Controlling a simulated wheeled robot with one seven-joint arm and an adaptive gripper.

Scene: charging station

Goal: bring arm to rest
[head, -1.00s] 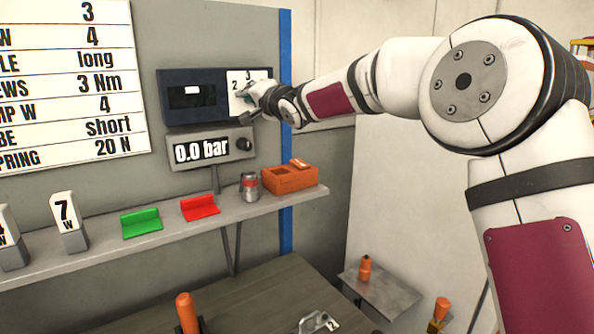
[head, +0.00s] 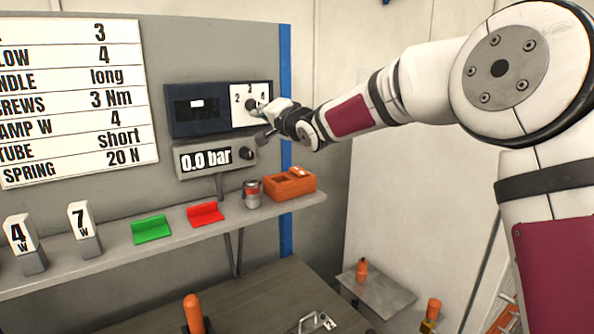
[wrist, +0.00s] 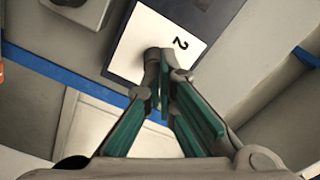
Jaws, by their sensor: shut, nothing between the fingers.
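My gripper (head: 263,114) is shut and empty, in front of the lower right of a white dial plate (head: 238,116) on a dark blue box. The plate bears the numbers 2, 3 and 4, and a dark round knob (head: 251,104) shows just left of the fingers. In the wrist view the teal-padded fingers of my gripper (wrist: 166,74) overlap the plate (wrist: 140,42), where only the 2 is readable. I cannot tell whether the fingertips touch the knob. My white arm reaches in from the right, extended toward the panel.
Below the box, a gauge (head: 213,158) reads 0.0 bar. A small side table (head: 385,296) stands at lower right.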

